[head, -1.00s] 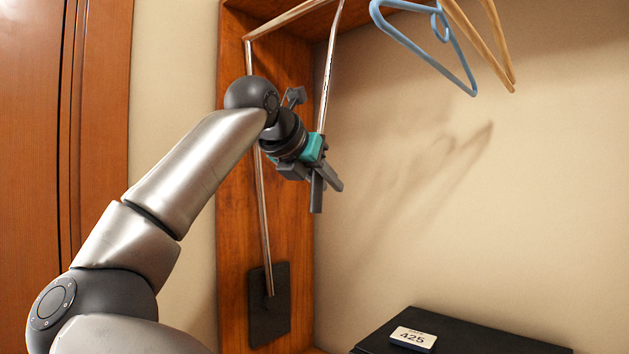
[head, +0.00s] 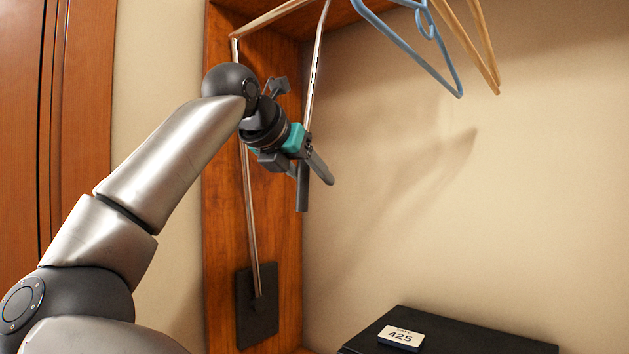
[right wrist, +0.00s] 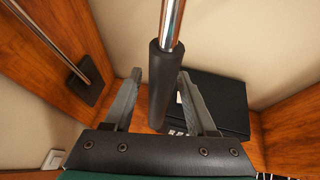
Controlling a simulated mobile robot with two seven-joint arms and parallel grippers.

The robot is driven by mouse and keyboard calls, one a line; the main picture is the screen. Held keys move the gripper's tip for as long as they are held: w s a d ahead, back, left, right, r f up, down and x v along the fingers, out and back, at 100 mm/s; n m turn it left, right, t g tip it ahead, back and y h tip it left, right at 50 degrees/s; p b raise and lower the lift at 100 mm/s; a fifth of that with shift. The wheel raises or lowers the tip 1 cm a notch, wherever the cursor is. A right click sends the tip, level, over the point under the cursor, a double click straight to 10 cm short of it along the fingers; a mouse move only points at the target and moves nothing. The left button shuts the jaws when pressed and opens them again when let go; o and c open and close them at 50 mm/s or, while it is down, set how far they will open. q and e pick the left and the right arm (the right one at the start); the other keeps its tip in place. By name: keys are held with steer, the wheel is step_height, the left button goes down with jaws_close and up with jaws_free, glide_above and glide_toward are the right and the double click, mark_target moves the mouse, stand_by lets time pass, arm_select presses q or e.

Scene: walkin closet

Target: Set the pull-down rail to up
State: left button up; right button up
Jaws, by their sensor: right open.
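The pull-down rail is a chrome frame. Its side arm (head: 250,215) rises from a dark plate (head: 257,305) on the wooden side panel, and its cross bar (head: 272,18) runs up out of the picture. In the right wrist view the rod's black handle (right wrist: 165,80) appears between the two spread fingers of that gripper (right wrist: 160,90). The gripper is open; I cannot tell whether a finger touches the handle. My left gripper is not in view.
Blue (head: 405,45) and wooden (head: 470,45) hangers hang at the top. A black box (head: 480,335) with a white tag reading 425 (head: 401,337) lies low on the right. The wooden side panel (head: 280,230) is close behind my right gripper. Space right of it is clear.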

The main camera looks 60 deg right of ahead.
steer(key=b+v, duration=0.1)
steer(key=v, duration=1.3)
steer(key=shift+b, duration=0.35)
steer(key=shift+d, duration=0.15)
